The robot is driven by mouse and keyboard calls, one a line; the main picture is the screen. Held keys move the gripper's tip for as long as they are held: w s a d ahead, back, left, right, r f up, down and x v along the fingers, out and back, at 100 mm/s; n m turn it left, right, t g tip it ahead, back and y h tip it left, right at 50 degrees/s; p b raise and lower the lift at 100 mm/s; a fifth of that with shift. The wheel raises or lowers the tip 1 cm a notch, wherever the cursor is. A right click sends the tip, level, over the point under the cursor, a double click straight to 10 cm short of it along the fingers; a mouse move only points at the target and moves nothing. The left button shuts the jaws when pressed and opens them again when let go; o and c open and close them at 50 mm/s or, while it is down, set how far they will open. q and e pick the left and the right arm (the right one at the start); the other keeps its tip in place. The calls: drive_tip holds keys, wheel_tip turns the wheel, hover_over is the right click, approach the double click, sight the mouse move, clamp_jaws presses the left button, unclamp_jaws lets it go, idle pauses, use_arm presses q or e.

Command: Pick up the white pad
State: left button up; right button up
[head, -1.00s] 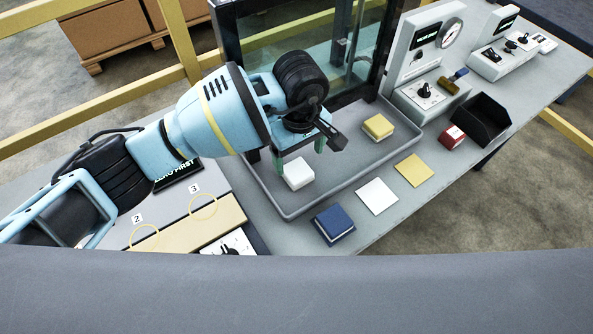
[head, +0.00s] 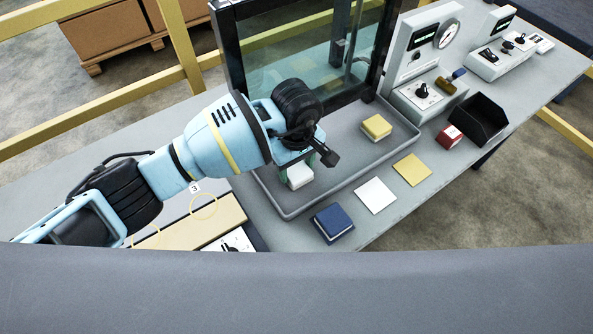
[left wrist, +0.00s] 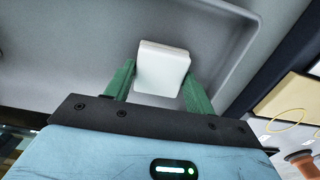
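The white pad (head: 299,178) is a small block in the grey tray (head: 345,187), near the tray's left end. My left gripper (head: 298,168) is directly over it, pointing down, and hides part of its top. In the left wrist view the white pad (left wrist: 162,70) shows between the two green fingers of my left gripper (left wrist: 158,72), one on each side. The fingers are spread about as wide as the pad, and I see no firm grip. The pad rests on the tray floor. My right gripper is not in view.
A yellow pad (head: 376,126) sits in the same tray. In front of the tray lie a blue pad (head: 332,222), a white square (head: 375,195) and a yellow square (head: 412,169). A glass panel (head: 300,65) stands behind the tray. A black bin (head: 482,122) and a red box (head: 449,136) are at right.

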sight(297, 174)
use_arm(q)
drive_tip(key=c, duration=0.4)
drive_tip(key=shift+r, duration=0.1)
drive_tip(key=shift+r, duration=0.4)
wheel_tip(297, 174, up, 2)
drive_tip(key=shift+w+r, duration=0.1)
drive_tip(key=shift+r, duration=0.05)
drive_tip(key=shift+s+r, duration=0.2)
drive_tip(key=shift+s, duration=0.45)
drive_tip(key=s, duration=0.5)
drive_tip(key=s+d+r, duration=0.1)
drive_tip(key=s, duration=0.8)
drive_tip(key=shift+s+d+r, duration=0.2)
drive_tip(key=shift+s+d, duration=0.2)
